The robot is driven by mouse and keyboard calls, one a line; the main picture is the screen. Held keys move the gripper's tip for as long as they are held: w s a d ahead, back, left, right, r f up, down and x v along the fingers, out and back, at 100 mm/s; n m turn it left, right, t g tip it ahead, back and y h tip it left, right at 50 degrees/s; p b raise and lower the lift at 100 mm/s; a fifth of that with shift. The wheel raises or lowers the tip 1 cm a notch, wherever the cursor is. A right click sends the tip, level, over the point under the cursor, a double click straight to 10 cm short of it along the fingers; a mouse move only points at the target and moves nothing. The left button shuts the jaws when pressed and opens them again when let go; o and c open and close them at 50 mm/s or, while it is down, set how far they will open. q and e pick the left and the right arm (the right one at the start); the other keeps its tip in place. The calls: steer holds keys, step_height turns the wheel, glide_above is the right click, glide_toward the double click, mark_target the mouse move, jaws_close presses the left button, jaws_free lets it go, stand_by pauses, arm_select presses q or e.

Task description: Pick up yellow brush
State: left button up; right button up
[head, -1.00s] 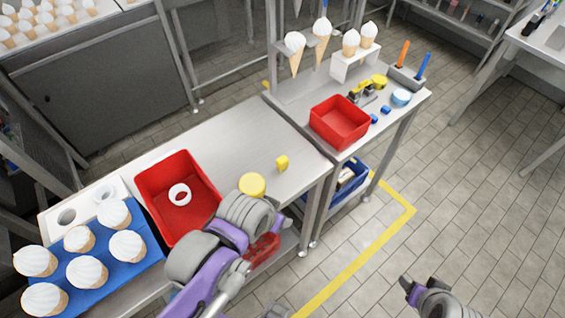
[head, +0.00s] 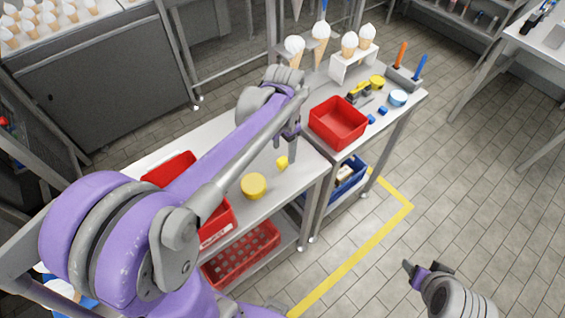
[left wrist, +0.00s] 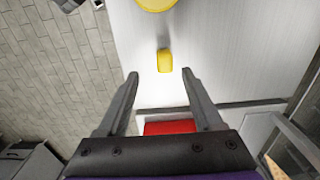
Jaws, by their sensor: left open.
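A small yellow piece (head: 282,162), which looks like the yellow brush, stands on the near metal table close to its right end. It also shows in the left wrist view (left wrist: 165,60), just past the fingertips and between their lines. Its bristles cannot be made out. My left gripper (head: 292,146) is over the table beside and above the piece, partly hidden by its own arm. In the left wrist view my left gripper (left wrist: 160,73) is open with nothing between its fingers. My right gripper (head: 410,268) is low at the right, over the floor; its jaw is unclear.
A round yellow lid-like disc (head: 253,186) lies near the small piece. A red bin (head: 338,122) stands on the adjoining table; another red bin (head: 215,222) is partly behind my left arm. Yellow and blue items lie beyond the farther bin.

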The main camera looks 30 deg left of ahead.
mark_target(282, 159)
arm_select(q)
steer(key=f, duration=0.7)
steer(key=shift+w+a+f, duration=0.25)
steer(key=shift+a+f, duration=0.05)
steer(key=shift+f, duration=0.1)
jaws_close()
